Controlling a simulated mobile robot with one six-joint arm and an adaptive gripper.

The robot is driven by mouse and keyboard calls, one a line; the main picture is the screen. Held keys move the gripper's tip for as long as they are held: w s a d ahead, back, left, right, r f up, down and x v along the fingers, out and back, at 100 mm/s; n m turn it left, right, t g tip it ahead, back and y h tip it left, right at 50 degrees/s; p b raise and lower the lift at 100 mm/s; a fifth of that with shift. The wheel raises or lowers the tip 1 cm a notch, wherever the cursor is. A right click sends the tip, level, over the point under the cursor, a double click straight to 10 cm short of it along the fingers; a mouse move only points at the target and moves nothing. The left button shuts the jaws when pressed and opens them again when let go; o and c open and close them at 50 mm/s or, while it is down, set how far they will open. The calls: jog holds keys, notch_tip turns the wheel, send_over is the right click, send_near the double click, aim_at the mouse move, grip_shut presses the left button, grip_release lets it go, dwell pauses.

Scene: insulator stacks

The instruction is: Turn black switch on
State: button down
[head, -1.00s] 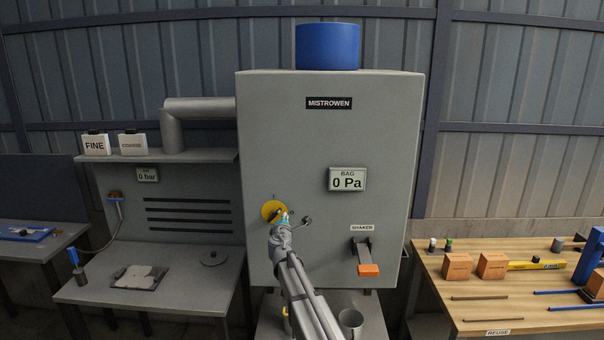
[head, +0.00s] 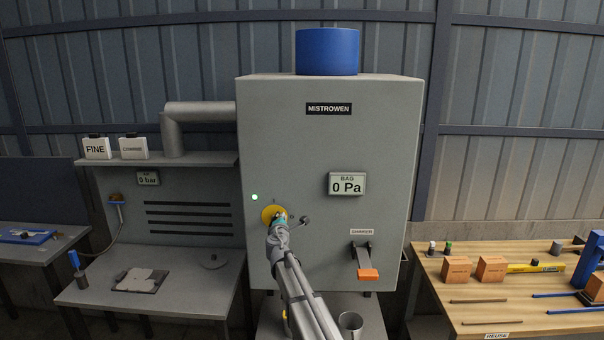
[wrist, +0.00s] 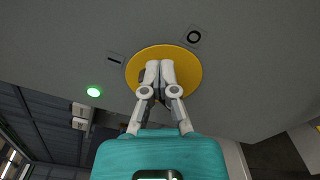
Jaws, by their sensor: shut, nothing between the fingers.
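The black switch sits on a round yellow plate (wrist: 190,75) on the front of the grey cabinet. Only a small dark part of the switch (wrist: 142,76) shows beside my fingers in the wrist view. My gripper (wrist: 160,66) is shut and empty, its fingertips over the middle of the yellow plate, right at the switch. Contact is hard to tell. An "I" mark (wrist: 115,58) is at the plate's left and an "O" mark (wrist: 193,37) at its upper right. A green lamp (wrist: 93,92) is lit; it also shows in the head view (head: 254,197). My gripper (head: 278,219) hides most of the switch there.
The shaker lever (head: 367,273) with an orange end is lower right on the cabinet (head: 370,120). The bag display (head: 347,184) reads 0 Pa. A wooden bench (head: 430,285) stands at right.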

jog(key=shift+a+r+p, duration=0.4)
jog(key=shift+a+r, duration=0.05)
jog(key=shift+r, duration=0.05)
jog(key=shift+d+r+p, duration=0.3)
dwell(0.6)
jog(key=s, duration=0.6)
dwell(0.4)
jog(key=shift+a, duration=0.1)
